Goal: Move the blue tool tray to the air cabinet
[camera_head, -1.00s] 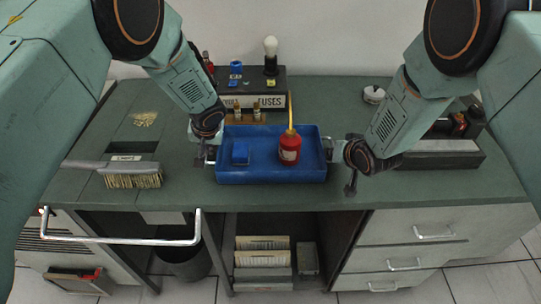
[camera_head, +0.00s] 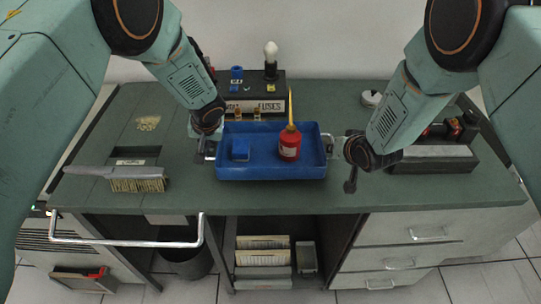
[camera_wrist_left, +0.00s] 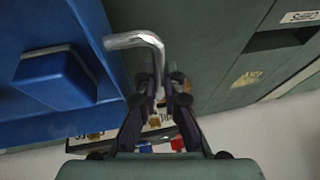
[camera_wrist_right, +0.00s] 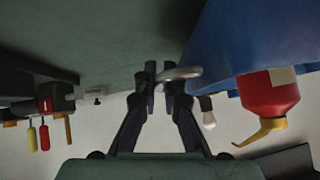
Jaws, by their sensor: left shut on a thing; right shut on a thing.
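The blue tool tray (camera_head: 270,173) is level over the middle of the green bench. It holds a small blue box (camera_head: 240,150) and a red oil can with a yellow spout (camera_head: 289,143). My left gripper (camera_head: 208,150) is shut on the tray's left metal handle, which also shows in the left wrist view (camera_wrist_left: 140,40). My right gripper (camera_head: 338,148) is shut on the right handle, which shows in the right wrist view (camera_wrist_right: 182,73). I cannot tell whether a gap lies under the tray. I cannot make out an air cabinet.
A fuse box (camera_head: 260,92) with a bulb stands close behind the tray. A brush (camera_head: 135,178) lies on the left, and a dark grey toolbox (camera_head: 432,158) stands on the right. A metal rail (camera_head: 130,243) sticks out at the front left. Drawers (camera_head: 430,232) are below right.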

